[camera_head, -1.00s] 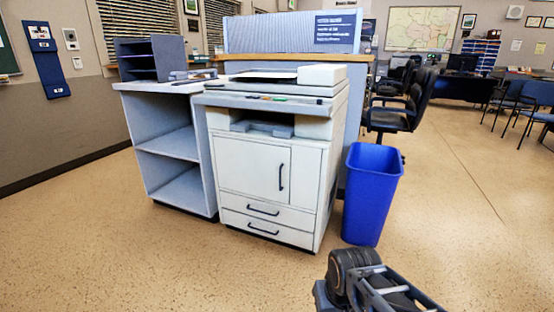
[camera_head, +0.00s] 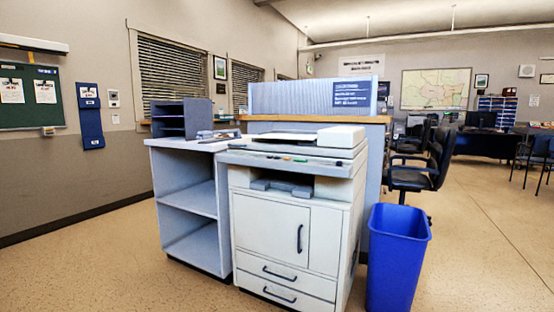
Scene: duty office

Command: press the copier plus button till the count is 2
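The copier (camera_head: 270,222) is a white and grey floor unit with a door and two drawers, standing in the middle of the head view. Its control panel (camera_head: 279,159) is a thin strip along the top front edge, with small green and dark marks. The plus button and the count are too small to make out. My gripper is not in view, and the copier stands some way off in front of me.
A grey shelf unit (camera_head: 190,205) stands against the copier's left side, with a dark organiser (camera_head: 182,118) on top. A blue bin (camera_head: 397,260) stands close at its right. A counter is behind. Open floor lies at left and right.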

